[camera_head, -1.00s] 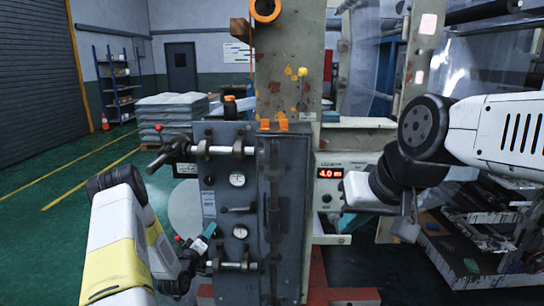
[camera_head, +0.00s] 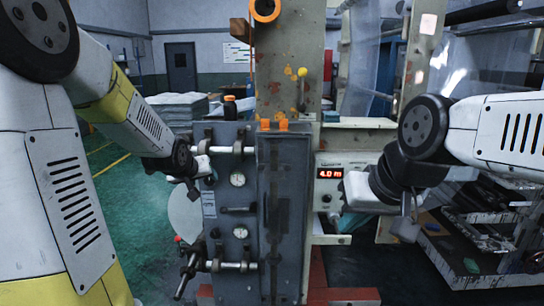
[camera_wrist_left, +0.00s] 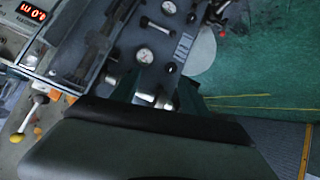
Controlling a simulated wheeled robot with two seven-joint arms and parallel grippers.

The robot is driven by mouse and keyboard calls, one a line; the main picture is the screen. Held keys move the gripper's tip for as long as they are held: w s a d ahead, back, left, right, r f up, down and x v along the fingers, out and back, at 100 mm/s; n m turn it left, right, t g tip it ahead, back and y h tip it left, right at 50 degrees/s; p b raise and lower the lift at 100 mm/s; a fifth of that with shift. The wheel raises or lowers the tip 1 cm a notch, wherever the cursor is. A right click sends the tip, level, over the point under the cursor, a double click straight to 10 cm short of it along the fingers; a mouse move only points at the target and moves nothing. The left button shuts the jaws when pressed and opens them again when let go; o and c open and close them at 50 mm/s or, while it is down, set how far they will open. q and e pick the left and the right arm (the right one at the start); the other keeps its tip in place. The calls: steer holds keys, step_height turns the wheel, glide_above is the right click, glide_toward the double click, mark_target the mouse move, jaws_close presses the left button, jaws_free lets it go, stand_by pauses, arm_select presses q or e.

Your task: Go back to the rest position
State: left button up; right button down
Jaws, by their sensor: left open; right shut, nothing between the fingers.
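My left gripper (camera_head: 196,178) is raised in front of the upper clamp bar (camera_head: 228,150) of the grey cabinet (camera_head: 284,200), and my wrist hides that bar's left end. In the left wrist view its teal fingers (camera_wrist_left: 155,88) are apart, with nothing seen held; a gauge shows just beyond them.
The lower clamp bar (camera_head: 238,266) has a dark handle (camera_head: 187,275) at its left. Shelving (camera_head: 470,225) stands close behind my right arm. Wrapped stacks (camera_head: 180,103) are behind the left arm. Green floor (camera_head: 150,225) is open left of the cabinet.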

arm_select(q)
steer(key=s+d+r+m+g, duration=0.1)
steer(key=s+d, duration=0.1)
steer(key=s, duration=0.7)
steer(key=s+d+r+m+g+h, duration=0.1)
steer(key=s+d+r+g, duration=0.1)
steer(key=s, duration=0.8)
steer(key=s+d+r+m+g, duration=0.1)
steer(key=s+d+r, duration=0.1)
steer(key=s, duration=0.7)
steer(key=shift+s+d+h, duration=0.25)
steer(key=shift+s+h, duration=0.05)
steer(key=shift+s, duration=0.1)
